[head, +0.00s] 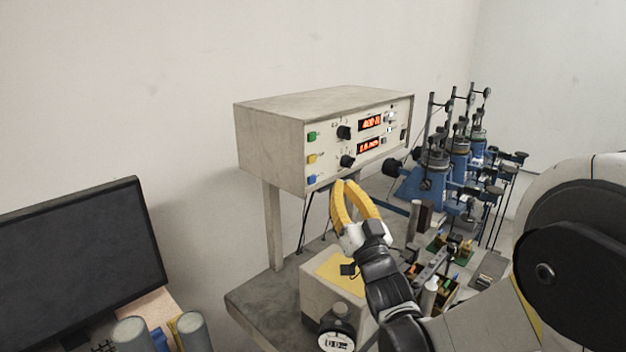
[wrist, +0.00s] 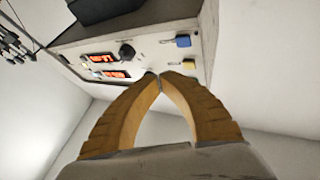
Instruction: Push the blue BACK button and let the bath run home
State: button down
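The blue button (head: 311,179) is the lowest of three coloured buttons on the left of the control box front (head: 325,165), below a yellow and a green one. In the wrist view the blue button (wrist: 183,41) shows near the box's edge. My gripper (head: 345,183) has yellow fingers with the tips together and nothing between them. In the head view the tips appear to the right of the blue button, just below the box's front. Contact with the box cannot be told. I cannot tell which apparatus is the bath.
The box has two lit red displays (head: 370,123) and black knobs (head: 344,132). Blue stands with rods (head: 432,180) stand to the right. A pale block with a yellow top (head: 335,268) and a dial gauge (head: 336,340) lie below my gripper. A dark monitor (head: 80,260) is at left.

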aim_at(319, 167)
jog(key=shift+w+a, duration=1.65)
jog(key=shift+a, duration=0.1)
jog(key=shift+w+a, duration=0.1)
jog(key=shift+w+a, duration=0.2)
